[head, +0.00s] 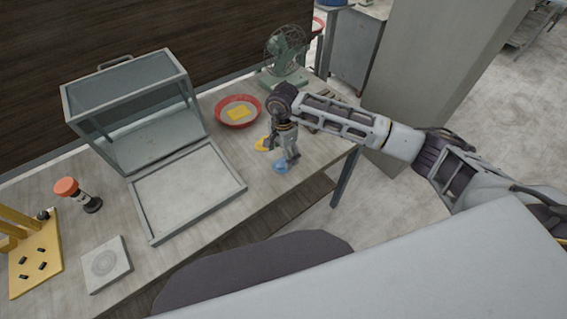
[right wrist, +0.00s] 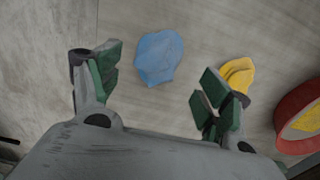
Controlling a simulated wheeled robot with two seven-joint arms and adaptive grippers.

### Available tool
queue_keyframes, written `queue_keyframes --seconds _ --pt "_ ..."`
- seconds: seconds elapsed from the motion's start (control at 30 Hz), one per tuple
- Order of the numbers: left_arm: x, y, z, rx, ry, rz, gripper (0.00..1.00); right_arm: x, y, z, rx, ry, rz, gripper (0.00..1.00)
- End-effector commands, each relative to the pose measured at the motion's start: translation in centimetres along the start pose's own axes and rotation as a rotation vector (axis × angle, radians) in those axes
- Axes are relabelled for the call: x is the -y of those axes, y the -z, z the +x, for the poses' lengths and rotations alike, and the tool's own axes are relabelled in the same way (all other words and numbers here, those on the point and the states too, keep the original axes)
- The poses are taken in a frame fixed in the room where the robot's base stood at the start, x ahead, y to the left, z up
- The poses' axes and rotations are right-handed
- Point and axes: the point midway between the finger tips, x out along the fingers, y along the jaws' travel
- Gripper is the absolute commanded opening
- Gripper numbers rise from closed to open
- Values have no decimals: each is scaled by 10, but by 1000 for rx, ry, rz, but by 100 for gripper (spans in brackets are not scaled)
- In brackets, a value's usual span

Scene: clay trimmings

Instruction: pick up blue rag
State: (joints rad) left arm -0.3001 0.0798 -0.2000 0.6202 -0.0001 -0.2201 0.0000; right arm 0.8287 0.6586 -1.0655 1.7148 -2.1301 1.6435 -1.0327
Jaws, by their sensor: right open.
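The blue rag (head: 280,167) lies flat on the table near its front edge in the head view, partly under my right gripper. My right gripper (head: 283,156) points down above it. In the right wrist view the blue rag (right wrist: 159,57) lies ahead of the open right gripper (right wrist: 155,85), between the lines of its two green-padded fingers, with nothing between them. A gap to the table shows, but its height is hard to tell. My left gripper is not in view.
A yellow rag (right wrist: 237,74) lies beside the right finger. A red bowl (head: 238,122) holding a yellow cloth (head: 237,112) stands behind. A green fan (head: 285,62), a glass case (head: 140,115) and a shallow tray (head: 188,190) also stand on the table (head: 150,262).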

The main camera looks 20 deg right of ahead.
Motion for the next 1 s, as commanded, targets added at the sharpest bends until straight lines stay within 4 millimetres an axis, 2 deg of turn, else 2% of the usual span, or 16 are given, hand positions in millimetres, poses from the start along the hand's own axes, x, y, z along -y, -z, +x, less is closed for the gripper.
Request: queue_keyframes --seconds 0.43,0.93,1.0 --pt "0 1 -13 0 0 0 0 -4 -1 38 0 0 1 78" --pt "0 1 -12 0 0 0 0 -4 -1 41 0 1 0 78" --pt "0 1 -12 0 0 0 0 -4 -1 41 0 1 0 72"
